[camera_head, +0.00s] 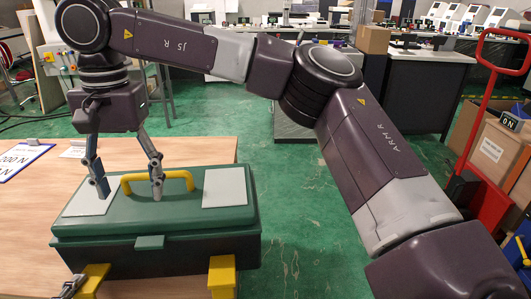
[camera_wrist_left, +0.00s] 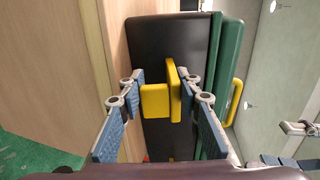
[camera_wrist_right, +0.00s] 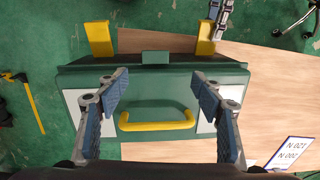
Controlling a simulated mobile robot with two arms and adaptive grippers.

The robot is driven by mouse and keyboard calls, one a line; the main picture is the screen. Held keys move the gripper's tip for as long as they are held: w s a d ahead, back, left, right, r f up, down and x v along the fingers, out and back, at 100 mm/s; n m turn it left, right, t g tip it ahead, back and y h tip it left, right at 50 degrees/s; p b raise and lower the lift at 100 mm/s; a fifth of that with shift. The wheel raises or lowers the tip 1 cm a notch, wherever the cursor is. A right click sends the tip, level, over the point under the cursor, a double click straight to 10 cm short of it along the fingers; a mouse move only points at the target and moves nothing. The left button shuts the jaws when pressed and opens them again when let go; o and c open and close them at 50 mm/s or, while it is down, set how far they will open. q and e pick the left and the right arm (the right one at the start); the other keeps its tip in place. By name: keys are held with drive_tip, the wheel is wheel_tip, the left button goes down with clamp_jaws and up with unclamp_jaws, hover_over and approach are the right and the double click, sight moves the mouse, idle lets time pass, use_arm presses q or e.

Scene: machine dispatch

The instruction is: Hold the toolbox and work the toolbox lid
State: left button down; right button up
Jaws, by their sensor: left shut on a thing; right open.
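The green toolbox (camera_head: 160,268) sits at the table's front edge with its lid (camera_head: 150,212) down. The lid has a yellow handle (camera_head: 180,175), two pale panels and a front tab (camera_head: 150,242). Two yellow brackets stick out from the front. My left gripper (camera_head: 72,287) is at the left bracket (camera_head: 92,280). In the left wrist view the left gripper (camera_wrist_left: 161,92) has its fingers either side of the yellow bracket (camera_wrist_left: 155,101). My right gripper (camera_head: 130,190) is open above the lid. In the right wrist view the handle (camera_wrist_right: 157,125) shows between its spread fingers; contact is unclear.
The wooden table (camera_head: 30,220) extends behind and left of the toolbox, with a printed sign (camera_head: 20,160) on it. Green floor lies to the right. A red trolley (camera_head: 478,120) and cardboard boxes (camera_head: 495,150) stand at far right. My right arm crosses the head view.

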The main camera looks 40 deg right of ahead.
drive_tip(key=w+d+m+y, duration=0.6)
drive_tip(key=w+d, duration=0.1)
drive_tip(key=m+y, duration=0.6)
drive_tip(key=m, duration=0.2)
hover_over(206, 186)
drive_tip(key=shift+t, duration=0.4)
wheel_tip(206, 186, down, 4)
drive_tip(key=shift+f, duration=0.1)
drive_tip(key=d+f+m+t+y, duration=0.1)
drive_tip(key=d+f+m+t, duration=0.1)
drive_tip(key=d+m, duration=0.4)
drive_tip(key=s+d+f+m+t+y, duration=0.1)
drive_tip(key=d+m+t, duration=0.4)
drive_tip(key=d, duration=0.6)
drive_tip(key=shift+s+f+m+y, duration=0.3)
drive_tip(key=shift+f+m, duration=0.2)
drive_tip(key=shift+m, duration=0.3)
